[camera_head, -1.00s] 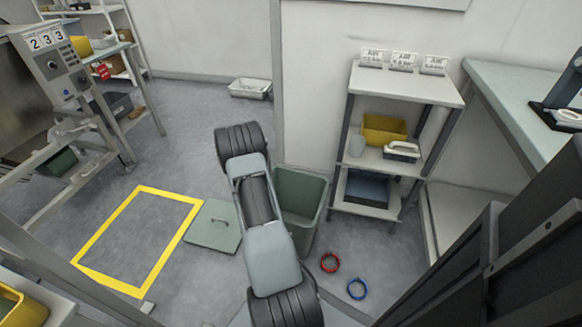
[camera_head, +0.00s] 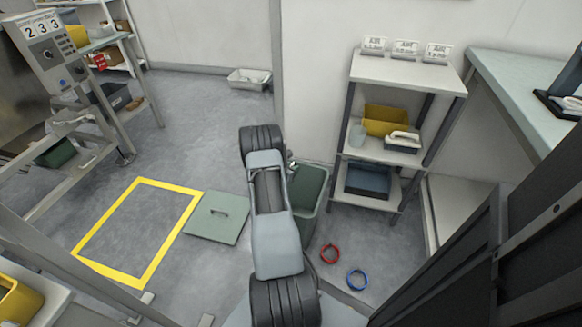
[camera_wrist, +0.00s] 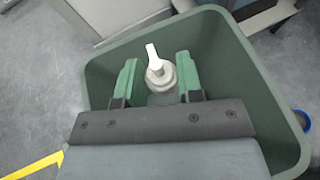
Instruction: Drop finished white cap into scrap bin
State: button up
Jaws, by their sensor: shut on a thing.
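The white cap (camera_wrist: 159,69) shows in the wrist view between the two green fingers of my gripper (camera_wrist: 157,76). It is a round white piece with a narrow arm sticking out, and a greyish part shows below it. My gripper is shut on it. The green bin (camera_wrist: 248,82) lies around and beneath the gripper in this view, with its inner walls visible. How high the cap is above the bin floor I cannot tell. In the head view the bin (camera_head: 310,188) stands open on the floor, partly hidden by my arm, and the cap is not clear.
A shelf unit (camera_head: 410,72) stands to the right. Red (camera_head: 330,254) and blue (camera_head: 357,280) rings lie on the floor near the bin.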

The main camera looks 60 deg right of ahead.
jog(key=shift+f, duration=0.65)
jog(key=o, duration=0.7)
jog(key=shift+o, duration=0.2)
jog(key=shift+r, duration=0.1)
jog(key=p+v, duration=0.3)
jog(key=v, duration=1)
jog(key=shift+a+p, duration=0.3)
jog(key=shift+a, duration=0.05)
